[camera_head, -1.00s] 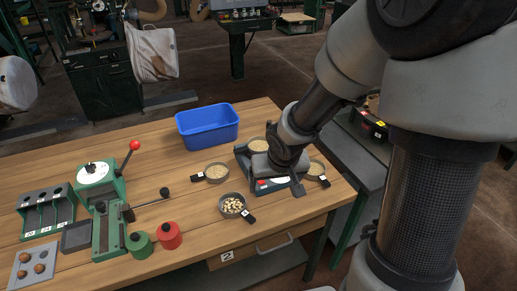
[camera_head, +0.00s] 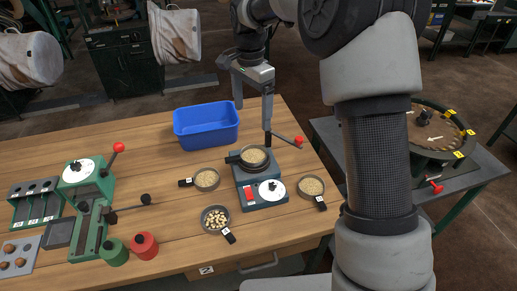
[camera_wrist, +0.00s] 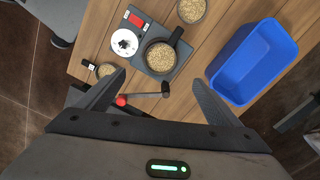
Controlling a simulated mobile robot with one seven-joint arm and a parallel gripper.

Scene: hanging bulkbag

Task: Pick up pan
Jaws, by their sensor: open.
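Several small dark pans are on the wooden table. One pan of grain (camera_head: 254,156) rests on top of a grey device (camera_head: 245,176) with a red switch and white dial; it also shows in the wrist view (camera_wrist: 161,56), with its black handle. Other grain pans lie left (camera_head: 207,179) and right (camera_head: 311,187) of the device. A pan of pale nuts or beans (camera_head: 215,219) is in front. My gripper (camera_head: 253,116) is open and empty, fingers pointing down, above and behind the device. In the wrist view its fingers (camera_wrist: 158,78) spread apart, short of the pan.
A red-knobbed lever (camera_head: 299,141) sticks out behind the device, close to my fingers. A blue bin (camera_head: 206,125) stands back left. A green press (camera_head: 90,200) and red and green weights (camera_head: 144,246) stand left. The table between bin and press is clear.

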